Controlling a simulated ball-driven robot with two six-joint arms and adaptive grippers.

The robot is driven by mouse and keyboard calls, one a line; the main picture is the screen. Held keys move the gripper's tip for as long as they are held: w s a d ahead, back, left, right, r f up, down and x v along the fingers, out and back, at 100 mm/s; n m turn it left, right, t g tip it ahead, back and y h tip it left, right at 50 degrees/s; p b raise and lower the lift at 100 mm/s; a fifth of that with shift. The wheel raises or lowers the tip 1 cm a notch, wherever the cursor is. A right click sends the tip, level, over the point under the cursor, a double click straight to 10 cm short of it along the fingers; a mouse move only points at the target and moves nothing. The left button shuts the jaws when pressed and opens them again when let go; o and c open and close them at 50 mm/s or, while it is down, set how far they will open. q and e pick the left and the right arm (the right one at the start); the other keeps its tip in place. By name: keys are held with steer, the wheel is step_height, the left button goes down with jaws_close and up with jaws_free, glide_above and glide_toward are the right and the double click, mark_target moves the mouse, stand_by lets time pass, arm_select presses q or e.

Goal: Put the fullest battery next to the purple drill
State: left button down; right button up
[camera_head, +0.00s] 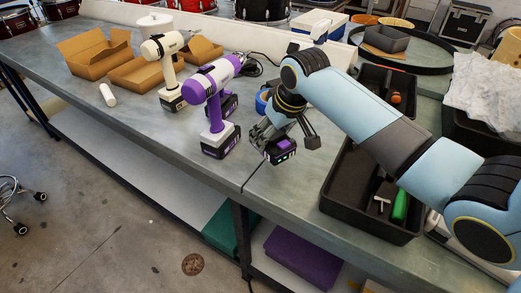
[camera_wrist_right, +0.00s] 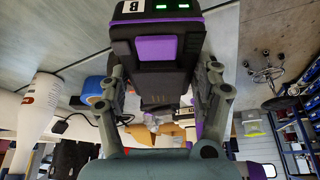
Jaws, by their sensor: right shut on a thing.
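The purple and white drill (camera_head: 212,92) stands upright on the bench, on its dark base. My right gripper (camera_head: 284,132) is shut on a black battery (camera_head: 279,152) with a purple button and lit green lights, to the right of the drill's base with a gap between. In the right wrist view this battery (camera_wrist_right: 156,50) sits between the fingers of the gripper (camera_wrist_right: 157,88) and shows a letter B and green lights. I cannot tell whether it touches the bench. Another dark battery (camera_head: 229,104) lies behind the purple drill, partly hidden. My left gripper is not in view.
A cream drill (camera_head: 164,68) stands to the left of the purple one. Open cardboard boxes (camera_head: 92,55) and a white cylinder (camera_head: 107,95) lie further left. A black tray (camera_head: 337,196) with a green-handled tool is at right. The bench's front edge is close to the held battery.

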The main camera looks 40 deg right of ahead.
steer(key=shift+w+a+f, duration=0.3)
steer(key=shift+a+f, duration=0.15)
steer(key=shift+a, duration=0.2)
steer(key=shift+w+a+f, duration=0.3)
steer(key=shift+a+f, duration=0.1)
steer(key=shift+a, duration=0.2)
steer(key=shift+f, duration=2)
steer(key=shift+f, duration=0.1)
steer(key=o, duration=1.6)
steer(key=shift+c, duration=0.2)
steer(key=shift+s+r, duration=0.15)
steer(key=shift+r, duration=0.3)
steer(key=p+v, duration=0.1)
steer(key=v, duration=1)
steer(key=shift+s+r, duration=0.1)
steer(key=shift+s, duration=0.1)
